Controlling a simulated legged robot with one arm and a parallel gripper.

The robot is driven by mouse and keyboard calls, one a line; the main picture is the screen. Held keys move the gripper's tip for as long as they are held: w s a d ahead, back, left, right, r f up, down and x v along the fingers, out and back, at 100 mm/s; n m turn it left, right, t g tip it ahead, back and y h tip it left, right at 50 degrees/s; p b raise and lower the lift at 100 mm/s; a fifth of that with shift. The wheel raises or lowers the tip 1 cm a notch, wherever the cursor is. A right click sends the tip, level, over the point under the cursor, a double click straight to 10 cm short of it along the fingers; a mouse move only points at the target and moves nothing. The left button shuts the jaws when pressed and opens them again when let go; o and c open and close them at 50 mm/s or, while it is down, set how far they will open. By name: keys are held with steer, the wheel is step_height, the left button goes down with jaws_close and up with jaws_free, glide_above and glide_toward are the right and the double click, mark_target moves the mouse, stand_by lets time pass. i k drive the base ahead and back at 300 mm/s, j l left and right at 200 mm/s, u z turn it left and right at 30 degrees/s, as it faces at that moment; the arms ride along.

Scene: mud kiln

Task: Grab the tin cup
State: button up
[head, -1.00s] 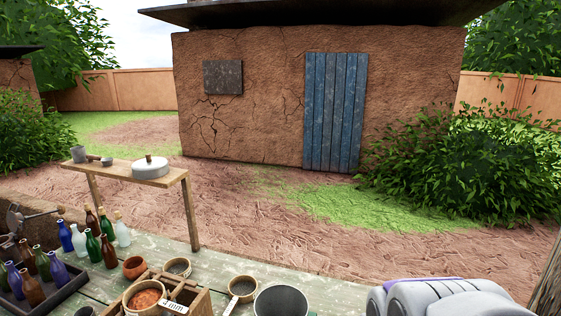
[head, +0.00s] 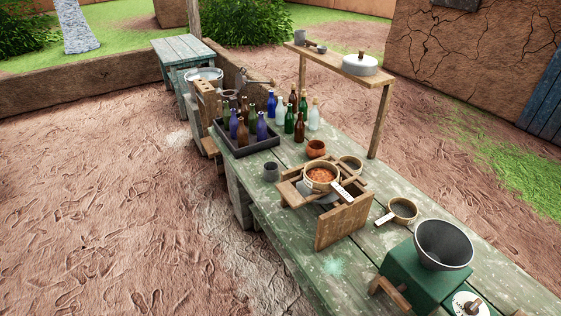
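A second grey cup-like vessel (head: 300,37) stands at the left end of the raised wooden shelf (head: 352,68). I cannot tell from the picture which of the two is tin. My gripper is not in view.
A clay pot (head: 316,149), a wooden frame (head: 342,224) with a sieve (head: 321,180), and a green grinder (head: 420,275) crowd the table. Open earth ground (head: 110,200) lies to its left.

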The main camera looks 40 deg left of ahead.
mark_target(271, 168)
steer(key=u, duration=1.5)
steer(key=i+j+z, duration=0.15)
steer(key=z, duration=0.25)
steer(key=i+j+z, duration=0.15)
steer(key=z, duration=0.2)
steer(key=i+j+z, duration=0.1)
steer(key=j+z, duration=0.3)
steer(key=i+j+z, duration=0.15)
steer(key=j, duration=0.45)
steer(key=i+j+z, duration=0.15)
steer(key=j, duration=0.45)
steer(key=i+j+z, duration=0.15)
steer(key=j, duration=0.5)
steer(key=j+z, duration=0.15)
steer(key=j, duration=0.5)
steer(key=i+j, duration=0.1)
steer(key=j, duration=1.2)
steer(key=i+j, duration=0.1)
steer(key=j, duration=1.15)
steer(key=z, duration=0.05)
